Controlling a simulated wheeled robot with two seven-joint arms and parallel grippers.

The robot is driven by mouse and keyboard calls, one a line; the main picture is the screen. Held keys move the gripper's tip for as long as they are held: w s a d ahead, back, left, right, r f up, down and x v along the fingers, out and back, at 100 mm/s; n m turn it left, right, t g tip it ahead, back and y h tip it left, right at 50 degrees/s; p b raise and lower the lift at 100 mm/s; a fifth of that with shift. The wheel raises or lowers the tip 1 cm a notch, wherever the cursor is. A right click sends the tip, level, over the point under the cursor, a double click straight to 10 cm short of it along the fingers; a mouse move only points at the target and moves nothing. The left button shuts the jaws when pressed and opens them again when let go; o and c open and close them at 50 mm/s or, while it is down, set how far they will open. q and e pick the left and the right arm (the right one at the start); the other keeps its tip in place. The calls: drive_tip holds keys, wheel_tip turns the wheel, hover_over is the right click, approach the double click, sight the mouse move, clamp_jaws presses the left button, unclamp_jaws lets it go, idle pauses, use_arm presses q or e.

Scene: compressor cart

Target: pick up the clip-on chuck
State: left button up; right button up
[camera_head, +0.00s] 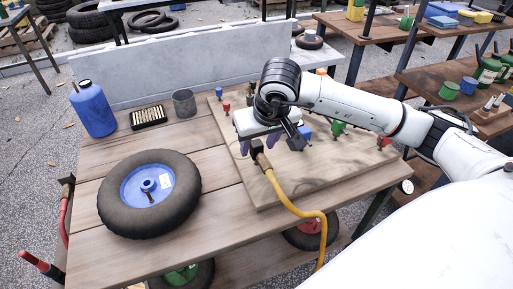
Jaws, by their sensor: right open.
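A yellow hose (293,208) runs up from the table's front edge. It ends in a small dark and brass fitting (260,157), which looks like the clip-on chuck, near the front left part of a wooden board (280,191). My right gripper (270,142) comes in from the right and points down over the board, right at the fitting. Its jaws are open; dark finger parts show beside the fitting. The gripper hides part of the fitting, and I cannot tell whether they touch. My left gripper is not in view.
A tyre with a blue rim (181,211) lies on the table at left. A blue bottle (92,110), a black tray of brass pieces (148,117) and a grey cup (184,102) stand behind it. Coloured fittings, including a green one (338,128), stand on the board.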

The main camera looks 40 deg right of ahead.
drive_tip(key=shift+x, duration=1.1)
drive_tip(key=shift+w+r, duration=0.1)
drive_tip(key=c, duration=1)
drive_tip(key=shift+c, duration=0.2)
